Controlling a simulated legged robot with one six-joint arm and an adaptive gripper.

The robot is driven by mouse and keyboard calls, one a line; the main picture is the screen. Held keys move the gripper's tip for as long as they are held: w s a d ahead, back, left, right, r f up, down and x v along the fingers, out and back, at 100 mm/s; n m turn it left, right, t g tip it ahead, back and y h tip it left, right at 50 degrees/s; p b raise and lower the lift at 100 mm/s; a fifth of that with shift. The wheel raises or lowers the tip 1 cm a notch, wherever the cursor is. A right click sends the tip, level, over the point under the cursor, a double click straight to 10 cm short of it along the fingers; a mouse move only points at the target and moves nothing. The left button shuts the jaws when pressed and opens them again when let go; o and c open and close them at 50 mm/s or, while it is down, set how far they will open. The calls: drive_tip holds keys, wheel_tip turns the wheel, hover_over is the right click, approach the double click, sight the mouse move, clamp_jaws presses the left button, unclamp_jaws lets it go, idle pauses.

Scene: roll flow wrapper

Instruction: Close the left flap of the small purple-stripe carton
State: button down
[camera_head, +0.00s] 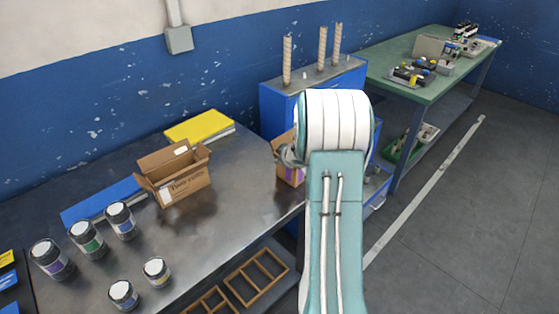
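A small brown carton (287,176) stands at the right end of the metal table, with a bit of purple on its side. My arm hides its right part. A flap (280,143) on its left side stands up. My gripper (291,157) is a grey shape at the top of this carton, close to the flap. Whether it touches the flap cannot be told. Its fingers are mostly hidden behind my arm, so its opening does not show.
A larger open carton (183,185) stands on the metal table (225,205), left of the small one. Several jars (121,220) stand at the left. A yellow binder (199,126) and a blue binder (100,201) lie along the wall. A blue cabinet (275,108) stands behind.

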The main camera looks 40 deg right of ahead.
drive_tip(key=shift+d+r+m+g+y, duration=0.1)
drive_tip(key=shift+d+m+g+y, duration=0.1)
drive_tip(key=shift+m+y, duration=0.3)
drive_tip(key=shift+d+f+m+g+y, duration=0.15)
drive_tip(key=shift+d+y, duration=0.1)
drive_tip(key=shift+y, duration=0.45)
drive_tip(key=shift+d+r+m+g+y, duration=0.1)
drive_tip(key=shift+d+r+m+y, duration=0.1)
drive_tip(key=shift+m+y, duration=0.3)
drive_tip(key=shift+w+d+m+y, duration=0.1)
drive_tip(key=shift+d+m+y, duration=0.3)
drive_tip(key=shift+y, duration=0.5)
drive_tip(key=shift+d+m+y, duration=0.15)
drive_tip(key=shift+m+y, duration=0.3)
drive_tip(key=shift+y, duration=0.45)
drive_tip(key=c, duration=0.7)
unclamp_jaws()
drive_tip(key=v, duration=1.1)
drive_tip(key=shift+s+d+r, duration=0.1)
drive_tip(key=shift+s+d, duration=0.2)
drive_tip(key=shift+d, duration=0.05)
